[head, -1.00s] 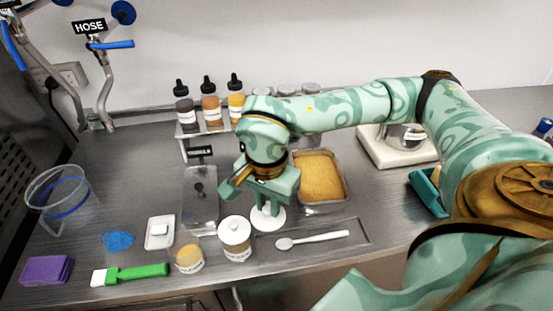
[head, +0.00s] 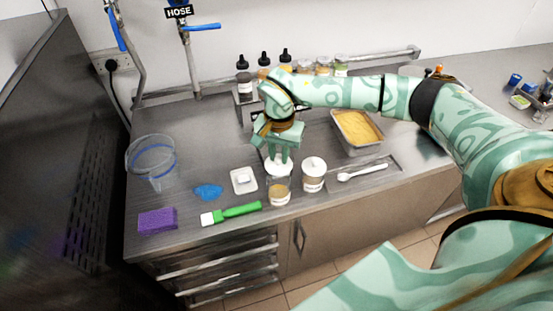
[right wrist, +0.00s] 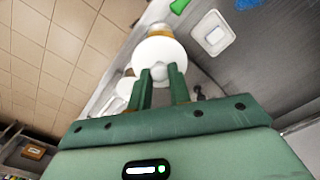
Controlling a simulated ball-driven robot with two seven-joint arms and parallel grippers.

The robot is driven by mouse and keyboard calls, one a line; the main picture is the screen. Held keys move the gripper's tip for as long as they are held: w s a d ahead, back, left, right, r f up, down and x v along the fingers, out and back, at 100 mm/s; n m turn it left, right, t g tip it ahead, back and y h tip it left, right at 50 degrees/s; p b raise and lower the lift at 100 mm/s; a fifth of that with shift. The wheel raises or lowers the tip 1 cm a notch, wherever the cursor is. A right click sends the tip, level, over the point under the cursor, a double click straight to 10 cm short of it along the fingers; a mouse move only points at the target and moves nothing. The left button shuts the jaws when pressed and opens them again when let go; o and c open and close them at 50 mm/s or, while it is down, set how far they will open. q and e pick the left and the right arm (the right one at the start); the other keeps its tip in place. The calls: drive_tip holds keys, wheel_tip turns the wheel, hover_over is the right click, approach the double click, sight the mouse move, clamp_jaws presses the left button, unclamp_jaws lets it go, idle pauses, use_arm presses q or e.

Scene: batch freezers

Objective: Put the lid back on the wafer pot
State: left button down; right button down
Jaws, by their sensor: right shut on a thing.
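My right gripper (head: 280,155) is shut on a white round lid (head: 278,166), with the fingers pointing down. The lid is directly over a clear pot with tan contents and a white label (head: 279,192), at the counter's front. I cannot tell whether it rests on the rim or is just above it; it hides the pot's mouth. In the right wrist view the lid (right wrist: 160,56) is at the fingertips, with a little of the tan pot (right wrist: 160,28) showing behind it. My left gripper is not in view.
A second pot with a white knobbed lid (head: 314,174) stands close on the right. A white square dish (head: 244,181), a green-handled brush (head: 237,212) and a blue cloth (head: 208,191) lie to the left.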

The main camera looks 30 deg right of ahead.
sight(279, 169)
drive_tip(key=shift+w+a+n, duration=0.1)
drive_tip(key=shift+w+n, duration=0.05)
drive_tip(key=shift+n, duration=0.25)
drive_tip(key=shift+d+f, duration=0.3)
drive_tip(key=shift+f+b, duration=0.2)
drive_tip(key=shift+b, duration=0.25)
wheel_tip(279, 169, down, 4)
drive_tip(key=b, duration=0.3)
drive_tip(key=shift+a+r, duration=0.15)
drive_tip(key=shift+r, duration=0.1)
drive_tip(key=shift+f+b, duration=0.65)
drive_tip(key=shift+f, duration=0.3)
drive_tip(key=shift+p, duration=0.5)
drive_tip(key=shift+f, duration=0.15)
drive_tip(key=shift+p, duration=0.35)
idle(0.3)
